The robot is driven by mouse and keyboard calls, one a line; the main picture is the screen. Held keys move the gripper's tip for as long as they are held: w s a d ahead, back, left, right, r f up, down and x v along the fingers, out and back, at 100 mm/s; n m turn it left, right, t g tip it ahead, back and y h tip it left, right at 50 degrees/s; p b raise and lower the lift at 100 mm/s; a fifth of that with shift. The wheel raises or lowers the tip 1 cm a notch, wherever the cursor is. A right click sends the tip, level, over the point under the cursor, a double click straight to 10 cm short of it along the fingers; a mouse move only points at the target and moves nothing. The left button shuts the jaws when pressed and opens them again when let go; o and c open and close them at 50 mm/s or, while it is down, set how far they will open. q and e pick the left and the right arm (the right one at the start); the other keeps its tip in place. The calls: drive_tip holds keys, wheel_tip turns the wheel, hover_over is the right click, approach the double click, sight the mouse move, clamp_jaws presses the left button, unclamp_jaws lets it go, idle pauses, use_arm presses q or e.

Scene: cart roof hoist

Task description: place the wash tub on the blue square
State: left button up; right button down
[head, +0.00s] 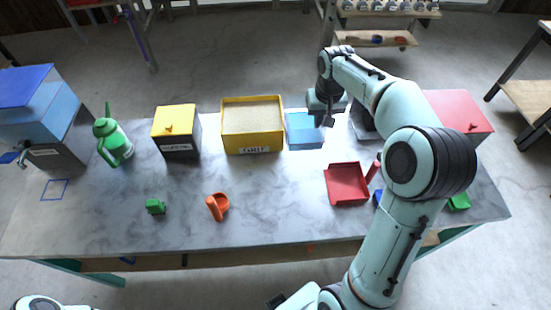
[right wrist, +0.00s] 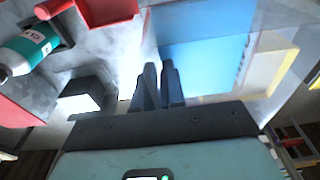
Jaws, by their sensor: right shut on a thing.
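The wash tub, a light blue open box (head: 305,138), stands at the back of the grey table, just right of the yellow grit tray. My right gripper (head: 327,120) is at its right side. In the right wrist view the two fingers (right wrist: 159,88) are close together at the edge of the blue tub (right wrist: 215,35), shut on its wall; the exact contact is hard to see. The blue square (head: 54,190) is a thin blue outline on the table's left end, and it looks empty. My left gripper is not in view.
The yellow grit tray (head: 253,149), a yellow-topped box (head: 178,146), a green watering can (head: 118,147) and a blue tank (head: 42,110) line the back. A green block (head: 155,206), an orange item (head: 217,207) and a red tray (head: 346,184) stand nearer. The middle-left surface is mostly free.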

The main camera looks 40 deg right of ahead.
drive_tip(key=shift+s+f, duration=0.1)
drive_tip(key=shift+f, duration=0.25)
drive_tip(key=shift+f+b, duration=0.75)
drive_tip(key=shift+f, duration=8.9)
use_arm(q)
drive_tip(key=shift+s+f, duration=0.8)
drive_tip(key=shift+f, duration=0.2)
use_arm(e)
drive_tip(key=shift+f, duration=0.2)
drive_tip(key=c, duration=1.2)
unclamp_jaws()
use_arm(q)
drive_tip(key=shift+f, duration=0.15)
use_arm(e)
drive_tip(key=shift+r, duration=0.15)
